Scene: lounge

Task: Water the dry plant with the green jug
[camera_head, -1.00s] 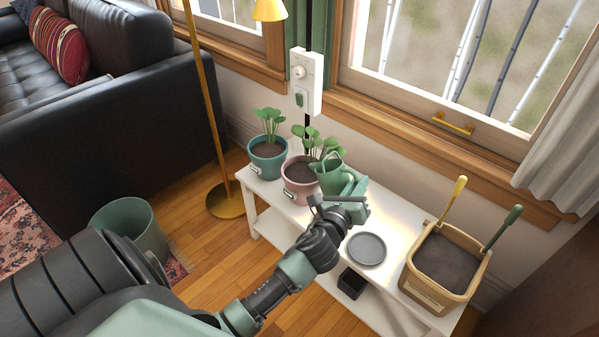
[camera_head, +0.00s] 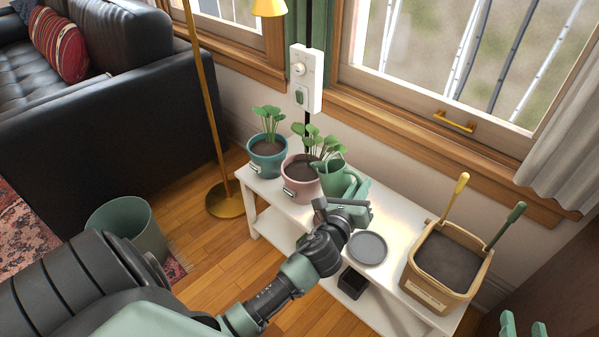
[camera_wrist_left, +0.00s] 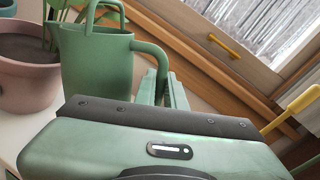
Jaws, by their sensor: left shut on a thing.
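The green jug (camera_head: 335,181) is near the back of the white bench, just right of the pink pot (camera_head: 300,190). My left gripper (camera_head: 358,190) is shut on its handle. In the left wrist view the jug (camera_wrist_left: 95,68) looks nearly upright, its handle between my fingers (camera_wrist_left: 166,90). I cannot tell whether its base touches the bench. A leafy plant (camera_head: 320,142) grows in the pink pot, partly behind the jug. Another plant (camera_head: 268,117) stands in a teal pot (camera_head: 267,165) to the left. Which is dry is unclear. My right gripper (camera_head: 523,328) shows two spread fingertips at bottom right.
The white bench (camera_head: 395,215) also holds a grey round dish (camera_head: 368,249) and a wooden planter (camera_head: 437,282) with two upright tool handles. A floor lamp (camera_head: 205,110) stands left of the bench. A green bin (camera_head: 128,225) is on the floor.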

